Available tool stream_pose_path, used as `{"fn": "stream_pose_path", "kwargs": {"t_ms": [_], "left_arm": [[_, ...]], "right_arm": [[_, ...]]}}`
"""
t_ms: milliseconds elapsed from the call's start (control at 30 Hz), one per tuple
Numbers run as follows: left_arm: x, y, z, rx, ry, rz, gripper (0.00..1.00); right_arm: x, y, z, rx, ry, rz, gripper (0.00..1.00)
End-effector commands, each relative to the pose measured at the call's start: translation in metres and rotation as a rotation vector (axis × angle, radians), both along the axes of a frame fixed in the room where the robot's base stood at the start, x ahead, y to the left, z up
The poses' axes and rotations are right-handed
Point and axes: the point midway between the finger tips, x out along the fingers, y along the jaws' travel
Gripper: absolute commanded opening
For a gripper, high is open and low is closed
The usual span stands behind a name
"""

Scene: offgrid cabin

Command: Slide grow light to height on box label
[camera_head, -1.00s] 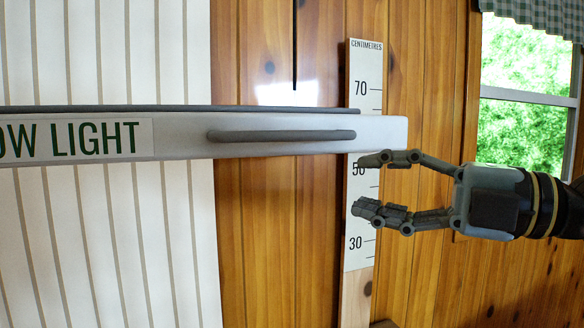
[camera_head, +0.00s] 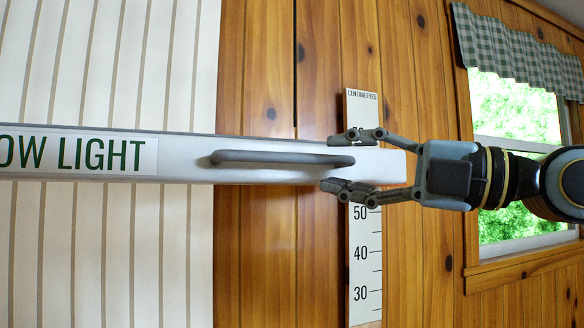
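The grow light (camera_head: 190,177) is a long pale bar with a green label, lying level across the view from the left edge. A grey handle (camera_head: 270,157) runs along its right part. A white centimetre scale (camera_head: 364,260) stands upright behind the bar's right end. Marks 30, 40 and 50 show below the bar; the bar and my fingers cover higher marks. My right gripper (camera_head: 338,162) comes in from the right, fingers apart above and below the handle's right end. I cannot tell whether they touch it. My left gripper is out of view. No box label shows.
A wood-plank wall (camera_head: 267,260) is behind the bar, with a striped pale panel (camera_head: 100,260) at left. A window (camera_head: 515,110) with a checked valance (camera_head: 520,52) is at right, behind my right arm. The space below the bar looks clear.

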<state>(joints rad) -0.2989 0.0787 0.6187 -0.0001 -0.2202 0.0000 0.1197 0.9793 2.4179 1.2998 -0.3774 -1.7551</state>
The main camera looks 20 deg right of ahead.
Motion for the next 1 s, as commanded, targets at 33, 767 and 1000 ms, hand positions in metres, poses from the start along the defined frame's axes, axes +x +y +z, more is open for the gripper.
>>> {"fn": "stream_pose_path", "kwargs": {"t_ms": [33,767,1000], "left_arm": [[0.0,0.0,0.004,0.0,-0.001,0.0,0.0],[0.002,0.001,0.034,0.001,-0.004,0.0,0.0],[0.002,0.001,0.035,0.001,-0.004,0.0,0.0]], "right_arm": [[0.002,0.003,0.004,0.009,-0.003,0.001,0.36],[0.041,0.049,0.011,0.004,0.0,0.011,0.36],[0.045,0.054,0.01,-0.001,0.002,0.01,0.36]]}}
